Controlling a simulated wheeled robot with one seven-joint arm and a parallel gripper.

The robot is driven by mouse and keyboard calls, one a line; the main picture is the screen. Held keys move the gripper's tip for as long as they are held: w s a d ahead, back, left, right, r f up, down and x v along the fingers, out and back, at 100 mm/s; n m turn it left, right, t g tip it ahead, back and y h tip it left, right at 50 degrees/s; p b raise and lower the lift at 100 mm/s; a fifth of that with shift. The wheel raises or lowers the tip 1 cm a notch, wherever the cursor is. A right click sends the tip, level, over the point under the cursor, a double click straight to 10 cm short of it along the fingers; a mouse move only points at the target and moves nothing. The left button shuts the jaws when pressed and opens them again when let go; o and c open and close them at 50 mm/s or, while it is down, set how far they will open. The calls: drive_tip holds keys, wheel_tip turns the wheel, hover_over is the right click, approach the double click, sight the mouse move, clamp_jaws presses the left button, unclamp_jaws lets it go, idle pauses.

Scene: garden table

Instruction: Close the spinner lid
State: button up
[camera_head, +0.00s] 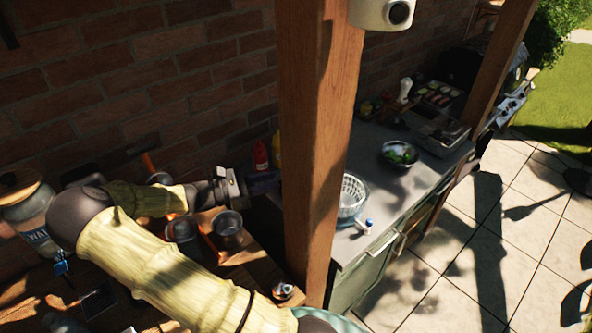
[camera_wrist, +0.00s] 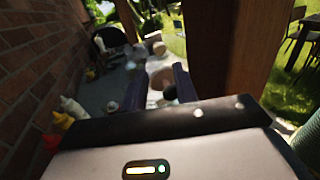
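The salad spinner (camera_head: 352,198) is a pale, see-through bowl with a lattice-like basket. It stands on the grey counter just right of the wooden post, which hides its left side. I cannot make out its lid clearly. My gripper (camera_head: 266,182) reaches in from the left, at the left side of the post, apart from the spinner; the post may hide its tips. In the wrist view my gripper (camera_wrist: 159,84) shows two dark purple fingers spread apart. Pale and brown shapes show beyond and between them, too blurred to name. I see nothing held.
The wooden post (camera_head: 318,130) stands between my gripper and the spinner. Metal cups (camera_head: 228,230) and a large jar (camera_head: 32,215) stand on the wooden table. A red bottle (camera_head: 261,156) is near the wall. A salad bowl (camera_head: 399,154) and a grill lie farther along the grey counter (camera_head: 385,205).

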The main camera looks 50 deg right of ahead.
drive_tip(key=p+x, duration=0.2)
drive_tip(key=x, duration=0.6)
drive_tip(key=shift+d+f+p, duration=0.1)
drive_tip(key=shift+p, duration=0.25)
clamp_jaws()
